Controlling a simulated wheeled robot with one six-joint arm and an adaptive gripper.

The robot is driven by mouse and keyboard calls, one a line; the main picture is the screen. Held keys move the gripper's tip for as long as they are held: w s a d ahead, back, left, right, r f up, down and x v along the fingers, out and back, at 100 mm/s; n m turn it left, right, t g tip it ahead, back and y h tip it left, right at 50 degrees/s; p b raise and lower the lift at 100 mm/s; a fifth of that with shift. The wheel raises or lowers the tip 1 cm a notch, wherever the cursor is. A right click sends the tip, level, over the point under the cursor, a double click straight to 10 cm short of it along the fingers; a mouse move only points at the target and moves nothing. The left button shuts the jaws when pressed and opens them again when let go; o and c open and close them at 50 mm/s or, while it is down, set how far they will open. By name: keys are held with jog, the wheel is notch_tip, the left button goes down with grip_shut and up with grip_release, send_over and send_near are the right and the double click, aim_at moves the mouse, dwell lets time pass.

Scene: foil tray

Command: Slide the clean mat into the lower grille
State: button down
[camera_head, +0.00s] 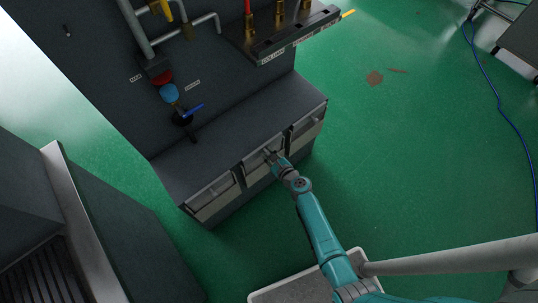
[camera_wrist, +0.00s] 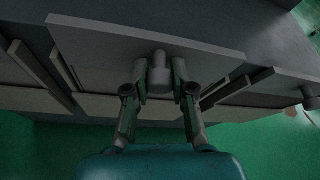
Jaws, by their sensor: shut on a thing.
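My gripper (camera_head: 275,160) is at the middle of three front bays low on the dark cabinet (camera_head: 235,125). In the wrist view its two fingers (camera_wrist: 160,88) are closed around a short grey knob (camera_wrist: 159,72). The knob sits on a wide flat grey panel (camera_wrist: 120,35), which looks like a flap across the middle bay. A pale surface (camera_wrist: 105,80) shows below the panel. I cannot make out which part is the lower grille, and I cannot identify a clean mat in either view.
The left bay (camera_head: 213,203) and right bay (camera_head: 308,125) flank the middle one. A blue-handled valve (camera_head: 190,112) and pipes stand above. A grey unit (camera_head: 120,225) is at the left. Open green floor (camera_head: 400,150) lies right, with a blue cable (camera_head: 497,95).

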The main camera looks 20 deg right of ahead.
jog(key=shift+r, duration=2.6)
notch_tip(320, 180, up, 19)
dwell(1.3)
jog(key=shift+s, duration=0.1)
jog(key=s+d, duration=0.3)
jog(key=s, duration=0.6)
jog(key=shift+s, duration=0.15)
dwell(0.6)
